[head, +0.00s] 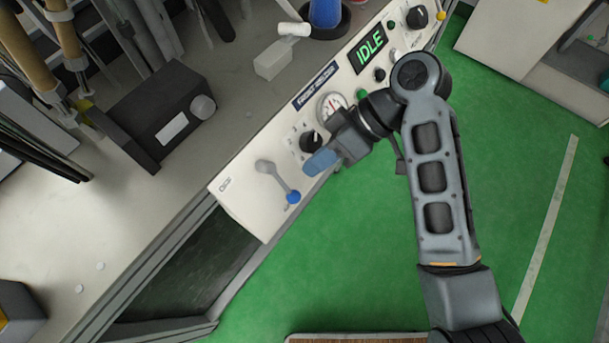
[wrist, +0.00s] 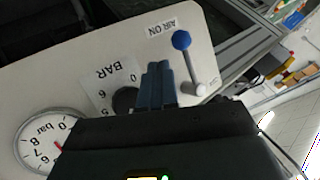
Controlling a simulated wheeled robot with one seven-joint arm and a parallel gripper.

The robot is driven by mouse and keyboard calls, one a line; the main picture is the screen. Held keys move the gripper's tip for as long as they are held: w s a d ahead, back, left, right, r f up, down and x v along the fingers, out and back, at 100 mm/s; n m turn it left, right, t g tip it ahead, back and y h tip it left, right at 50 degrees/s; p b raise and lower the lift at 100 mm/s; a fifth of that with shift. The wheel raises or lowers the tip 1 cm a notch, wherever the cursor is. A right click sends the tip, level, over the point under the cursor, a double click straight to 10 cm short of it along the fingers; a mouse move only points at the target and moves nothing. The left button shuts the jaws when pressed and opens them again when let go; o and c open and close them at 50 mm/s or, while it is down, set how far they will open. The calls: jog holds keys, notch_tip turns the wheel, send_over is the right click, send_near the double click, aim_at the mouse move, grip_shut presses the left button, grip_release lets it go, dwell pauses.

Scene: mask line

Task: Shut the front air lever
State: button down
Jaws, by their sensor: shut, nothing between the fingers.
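The air lever (head: 279,181) is a grey arm on the left end of the cream front welder panel. Its blue ball knob (head: 293,197) points toward the panel's lower edge. In the wrist view, the knob (wrist: 181,41) is beside an upside-down "AIR ON" label (wrist: 168,25), and the grey pivot (wrist: 201,89) is below it. My gripper (head: 313,167) has blue fingers held together and empty. It is just right of the lever in the head view, with a visible gap to the knob. In the wrist view, the fingertips (wrist: 160,66) are left of the lever.
A black regulator knob (head: 310,141) and a pressure gauge (head: 332,106) are close to my gripper on the panel. A green "IDLE" display (head: 370,50) is farther up. A black box (head: 165,120) sits on the grey bench. Green floor is open below the panel.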

aim_at(278, 180)
jog(key=shift+s+a+f, duration=0.1)
jog(key=shift+s+a, duration=1.1)
jog(key=shift+s, duration=0.05)
jog(key=shift+p, duration=0.3)
